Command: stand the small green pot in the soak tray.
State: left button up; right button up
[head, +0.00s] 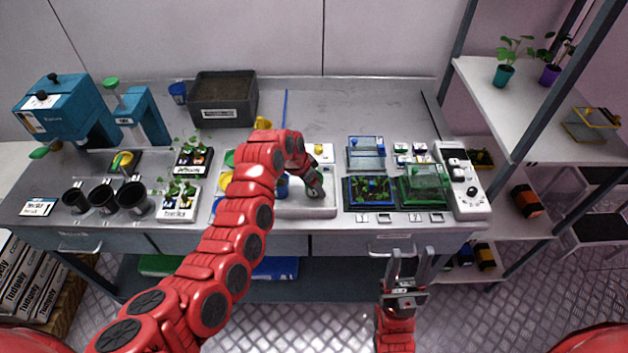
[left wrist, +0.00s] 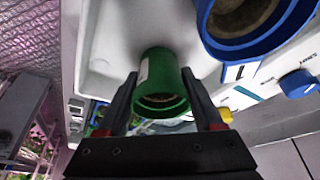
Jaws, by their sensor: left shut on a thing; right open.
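The small green pot (left wrist: 160,75) is between the two fingers of my left gripper (left wrist: 166,108), which is shut on it. In the head view my left gripper (head: 314,188) is over the right part of the white soak tray (head: 300,211); the pot is mostly hidden there. In the left wrist view the tray's white surface (left wrist: 112,30) is right behind the pot; I cannot tell whether they touch. My right gripper (head: 405,265) is open and empty in front of the bench's front edge.
A blue pot (head: 283,186) stands left of my left gripper, and its blue rim shows close beside the green pot in the left wrist view (left wrist: 240,42). Small green-lidded and blue-lidded boxes (head: 424,184) stand right of the tray. Seedling trays (head: 180,215) and black cups (head: 103,199) stand left.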

pick_arm(q)
jog(key=shift+f, duration=0.15)
jog(key=shift+f+b, duration=0.15)
jog(key=shift+b, duration=0.15)
jog(key=o, duration=1.3)
jog(key=shift+o, duration=0.2)
jog(key=shift+r, duration=0.3)
jog(key=b+v, duration=0.1)
jog(key=v, duration=1)
jog(key=shift+a+r+b, duration=0.15)
jog(key=shift+r+b, duration=0.15)
jog(key=shift+r, duration=0.05)
jog(key=shift+s, duration=0.2)
